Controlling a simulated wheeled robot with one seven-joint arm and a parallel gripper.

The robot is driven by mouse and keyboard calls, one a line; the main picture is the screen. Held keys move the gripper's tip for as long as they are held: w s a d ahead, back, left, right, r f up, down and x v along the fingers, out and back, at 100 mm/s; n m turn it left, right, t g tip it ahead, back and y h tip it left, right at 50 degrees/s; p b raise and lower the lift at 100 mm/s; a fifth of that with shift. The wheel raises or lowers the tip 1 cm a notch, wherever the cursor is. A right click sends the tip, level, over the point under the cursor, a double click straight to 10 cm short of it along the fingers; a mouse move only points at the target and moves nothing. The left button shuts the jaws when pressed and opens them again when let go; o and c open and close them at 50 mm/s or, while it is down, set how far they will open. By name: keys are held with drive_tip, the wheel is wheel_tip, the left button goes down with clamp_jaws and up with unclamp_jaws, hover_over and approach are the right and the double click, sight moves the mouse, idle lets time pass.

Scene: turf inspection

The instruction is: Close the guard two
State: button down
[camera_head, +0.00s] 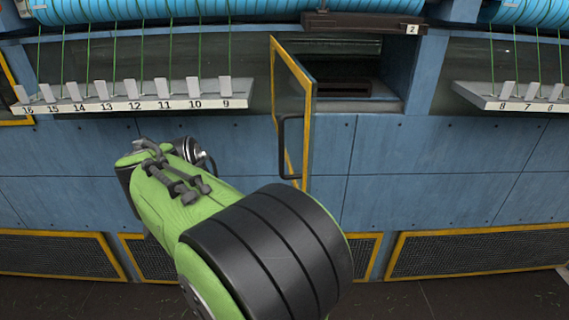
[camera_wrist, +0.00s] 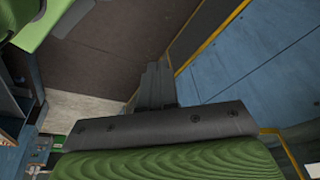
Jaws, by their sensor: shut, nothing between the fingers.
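Guard two is a clear panel in a yellow frame (camera_head: 309,110), left of the opening (camera_head: 350,75) under the "2" label (camera_head: 411,29). It stands swung outward, well open, its far edge against the machine. A dark bar handle (camera_head: 283,148) is near its free edge. My arm's end is left of the guard in the head view, apart from it in the picture; the arm hides the fingers there. In the wrist view my gripper (camera_wrist: 157,72) shows as dark fingers, shut and empty. I cannot tell its exact distance from the handle.
A numbered ledge (camera_head: 140,104) with several pale tabs and green threads projects at the left; another ledge (camera_head: 515,101) is at the right. Blue panels (camera_head: 420,160) front the machine, with yellow-framed mesh grilles (camera_head: 480,252) below. Dark floor (camera_head: 470,300) lies in front.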

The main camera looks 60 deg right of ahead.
drive_tip(key=w+d+r+m+g+h+p, duration=0.1)
drive_tip(key=d+r+m+g+p, duration=0.35)
drive_tip(key=m, duration=0.75)
drive_tip(key=w+d+r+m+g+h+p, duration=0.1)
drive_tip(key=r+m+g+p, duration=0.1)
drive_tip(key=r+m+p, duration=0.65)
drive_tip(key=s+d+f+m+b, duration=0.3)
drive_tip(key=s+d+f+b, duration=0.2)
drive_tip(key=s+b, duration=0.4)
drive_tip(key=shift+s+d+f+m, duration=0.35)
drive_tip(key=shift+d+f, duration=0.05)
drive_tip(key=shift+d, duration=0.45)
